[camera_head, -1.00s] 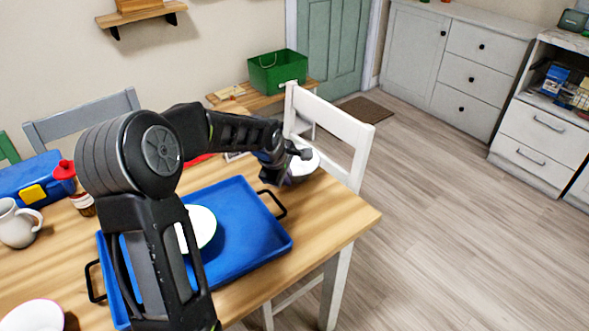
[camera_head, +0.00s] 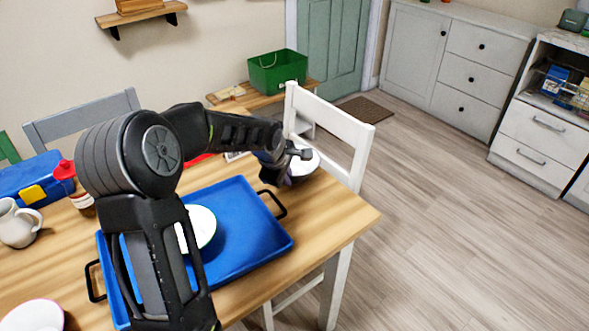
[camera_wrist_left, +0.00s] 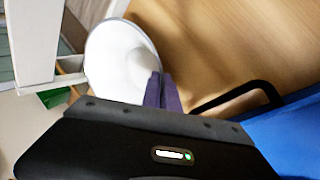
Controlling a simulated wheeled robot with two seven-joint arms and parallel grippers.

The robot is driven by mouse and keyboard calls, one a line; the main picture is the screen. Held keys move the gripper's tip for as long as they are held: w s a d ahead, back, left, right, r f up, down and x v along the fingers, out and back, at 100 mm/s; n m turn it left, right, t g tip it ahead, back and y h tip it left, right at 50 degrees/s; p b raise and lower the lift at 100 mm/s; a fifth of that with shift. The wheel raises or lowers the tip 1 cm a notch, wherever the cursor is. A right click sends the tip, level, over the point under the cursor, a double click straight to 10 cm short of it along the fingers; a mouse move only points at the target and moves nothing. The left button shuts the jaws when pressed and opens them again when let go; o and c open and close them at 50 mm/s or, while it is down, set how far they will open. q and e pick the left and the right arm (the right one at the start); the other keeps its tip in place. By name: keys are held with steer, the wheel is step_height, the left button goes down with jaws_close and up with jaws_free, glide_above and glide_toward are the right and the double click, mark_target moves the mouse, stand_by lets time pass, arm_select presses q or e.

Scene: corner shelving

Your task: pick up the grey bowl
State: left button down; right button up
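The grey bowl (camera_head: 308,166) looks pale and stands near the far right corner of the wooden table, partly hidden by my left gripper. In the left wrist view the bowl (camera_wrist_left: 108,62) is seen from above, with its pale inside showing. My left gripper (camera_head: 284,166) is at the bowl's near left side. Its purple fingers (camera_wrist_left: 162,92) lie close together at the bowl's rim and look closed on its wall. The bowl appears to be at table height. My right gripper is not in view.
A blue tray (camera_head: 262,246) with black handles holds a white round dish (camera_head: 202,226) beside the bowl. A white chair (camera_head: 346,128) stands close behind the bowl. A mug (camera_head: 16,226), a red-capped jar (camera_head: 64,172) and a blue box (camera_head: 20,180) are at the left.

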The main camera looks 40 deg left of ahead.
arm_select(q)
steer(key=shift+r, duration=0.1)
step_height(320, 180, up, 10)
stand_by(0.5)
stand_by(0.5)
